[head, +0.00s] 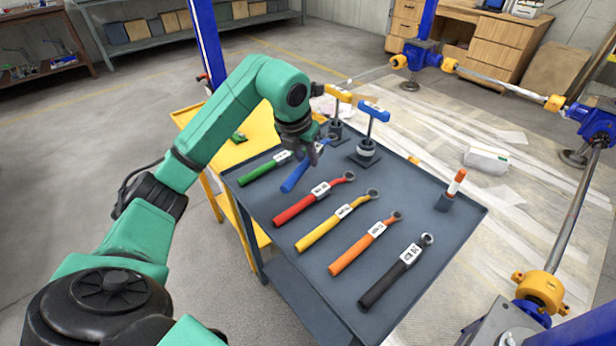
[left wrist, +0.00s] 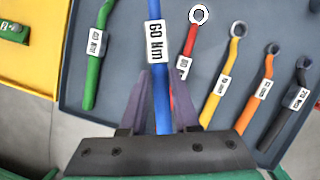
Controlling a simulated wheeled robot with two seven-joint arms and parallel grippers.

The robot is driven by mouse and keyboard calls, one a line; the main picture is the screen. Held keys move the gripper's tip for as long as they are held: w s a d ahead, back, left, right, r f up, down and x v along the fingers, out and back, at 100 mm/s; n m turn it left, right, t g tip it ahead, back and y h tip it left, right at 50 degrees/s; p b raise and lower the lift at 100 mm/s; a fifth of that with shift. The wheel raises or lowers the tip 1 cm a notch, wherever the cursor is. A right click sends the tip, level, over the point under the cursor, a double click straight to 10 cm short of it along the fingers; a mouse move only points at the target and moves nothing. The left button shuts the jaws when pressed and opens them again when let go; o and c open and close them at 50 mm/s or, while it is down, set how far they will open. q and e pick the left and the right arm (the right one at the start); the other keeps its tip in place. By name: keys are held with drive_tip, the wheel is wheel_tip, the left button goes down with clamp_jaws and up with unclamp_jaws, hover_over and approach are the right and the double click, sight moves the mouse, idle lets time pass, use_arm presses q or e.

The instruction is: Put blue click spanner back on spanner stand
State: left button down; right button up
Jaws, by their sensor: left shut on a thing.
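The blue click spanner (head: 294,180), labelled 60 Nm, is in my left gripper (head: 311,153). In the left wrist view the spanner (left wrist: 160,98) runs between the two purple fingers of the gripper (left wrist: 158,80), which are shut on its handle. It is over the dark grey stand top (head: 280,238), between the green spanner (head: 262,166) and the red spanner (head: 308,203). I cannot tell whether it touches the surface. Part of it is hidden behind the gripper in the head view. My right gripper is not in view.
Yellow (head: 330,229), orange (head: 360,248) and black spanners (head: 390,280) lie in a row to the right. Posts with a yellow (head: 338,92) and a blue T-handle (head: 374,111) stand behind. A white-and-orange piece (head: 456,183) stands at the right. A yellow cart (head: 185,118) adjoins at left.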

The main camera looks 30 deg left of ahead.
use_arm(q)
wheel_tip(320, 180, down, 6)
drive_tip(key=shift+s+r, duration=0.1)
drive_tip(key=shift+r, duration=0.1)
drive_tip(key=shift+f, duration=0.2)
drive_tip(key=shift+f+b, duration=0.3)
drive_tip(key=shift+b, duration=0.1)
drive_tip(key=c, duration=0.6)
unclamp_jaws()
drive_tip(key=shift+c, duration=0.2)
